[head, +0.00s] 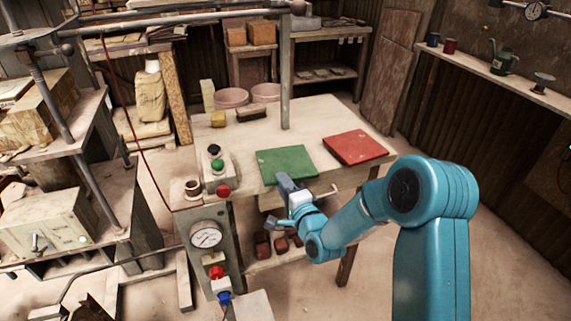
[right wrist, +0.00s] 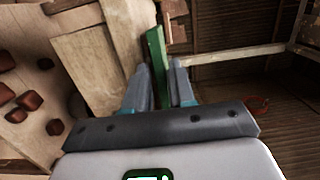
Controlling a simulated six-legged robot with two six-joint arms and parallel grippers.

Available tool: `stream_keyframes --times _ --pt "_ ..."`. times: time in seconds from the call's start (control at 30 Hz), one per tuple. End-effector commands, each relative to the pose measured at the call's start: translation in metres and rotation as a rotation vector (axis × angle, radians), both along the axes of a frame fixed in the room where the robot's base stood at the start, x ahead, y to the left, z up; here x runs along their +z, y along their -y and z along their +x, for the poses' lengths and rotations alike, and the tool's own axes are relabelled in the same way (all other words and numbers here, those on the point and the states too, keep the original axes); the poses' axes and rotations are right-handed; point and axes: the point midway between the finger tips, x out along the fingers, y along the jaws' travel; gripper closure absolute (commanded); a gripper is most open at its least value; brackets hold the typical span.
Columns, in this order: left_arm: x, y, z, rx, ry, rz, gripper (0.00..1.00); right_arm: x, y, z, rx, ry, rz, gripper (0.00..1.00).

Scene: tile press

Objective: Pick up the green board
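The green board (head: 285,160) lies flat on the worktable, at its near edge. My right gripper (head: 284,184) is at the board's near edge and hides a little of it in the head view. In the right wrist view the green board (right wrist: 157,60) shows edge-on as a narrow strip between the two fingers of my right gripper (right wrist: 160,78). The fingers stand apart, with a small gap visible between the board and the right-hand finger. My left gripper is not in view.
A red board (head: 355,147) lies right of the green one on the table (head: 305,118). Left are a button box (head: 216,165) and a gauge (head: 206,236). A post (head: 285,80) rises behind. Reddish blocks (head: 263,243) sit on the shelf below.

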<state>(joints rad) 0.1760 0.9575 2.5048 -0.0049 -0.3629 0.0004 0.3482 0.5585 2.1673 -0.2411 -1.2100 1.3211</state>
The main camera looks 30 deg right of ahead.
Motion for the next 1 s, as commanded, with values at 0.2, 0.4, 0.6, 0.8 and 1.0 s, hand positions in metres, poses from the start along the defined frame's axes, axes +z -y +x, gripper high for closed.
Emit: stream_keyframes --times 0.2,0.4,0.6,0.8,1.0 --pt "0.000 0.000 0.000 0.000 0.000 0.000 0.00 0.001 0.000 0.000 0.000 0.002 -0.001 1.00" --pt "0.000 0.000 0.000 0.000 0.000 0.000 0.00 0.002 0.000 0.000 0.000 0.003 -0.001 1.00" --pt "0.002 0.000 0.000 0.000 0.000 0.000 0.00 0.019 0.000 0.000 0.000 0.006 -0.003 1.00" --pt "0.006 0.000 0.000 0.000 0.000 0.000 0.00 0.074 0.000 0.000 0.000 0.012 -0.005 1.00" --pt "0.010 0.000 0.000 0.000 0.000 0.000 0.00 0.137 0.000 0.000 0.000 0.011 -0.003 1.00"
